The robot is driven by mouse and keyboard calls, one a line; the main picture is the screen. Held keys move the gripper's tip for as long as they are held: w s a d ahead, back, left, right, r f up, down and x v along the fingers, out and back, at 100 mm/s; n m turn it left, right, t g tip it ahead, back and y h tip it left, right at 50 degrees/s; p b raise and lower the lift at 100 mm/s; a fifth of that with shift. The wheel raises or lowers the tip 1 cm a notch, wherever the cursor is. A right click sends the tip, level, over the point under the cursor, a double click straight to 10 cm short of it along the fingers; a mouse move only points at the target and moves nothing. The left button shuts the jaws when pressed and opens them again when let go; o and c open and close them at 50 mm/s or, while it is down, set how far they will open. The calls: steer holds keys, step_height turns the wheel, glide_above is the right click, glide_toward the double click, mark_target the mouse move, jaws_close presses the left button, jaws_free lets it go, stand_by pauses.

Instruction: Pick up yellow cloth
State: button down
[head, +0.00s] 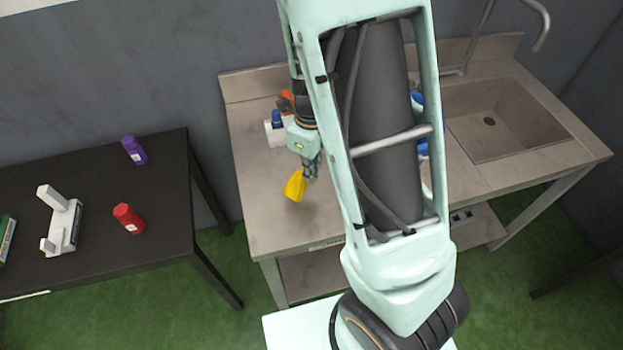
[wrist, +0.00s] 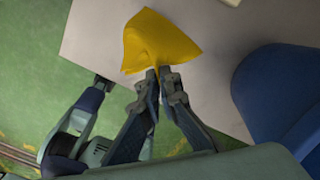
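The yellow cloth (head: 295,187) shows at my gripper (head: 310,168) over the left part of the metal sink counter. In the wrist view, the cloth (wrist: 158,38) fans out beyond the fingertips, with its narrow lower end gathered between them. My gripper (wrist: 165,74) is shut on that end. I cannot tell how far the cloth is off the counter surface. My arm hides part of the counter in the head view.
The metal counter (head: 262,205) has a sink basin (head: 490,120) at the right. White, blue and orange items (head: 276,125) stand behind my gripper. A blue object (wrist: 275,90) is close on the right in the wrist view. A black table (head: 165,225) holds purple and red bottles.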

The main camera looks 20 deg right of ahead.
steer(key=shift+r, duration=0.1)
step_height(320, 180, up, 9)
stand_by(0.4)
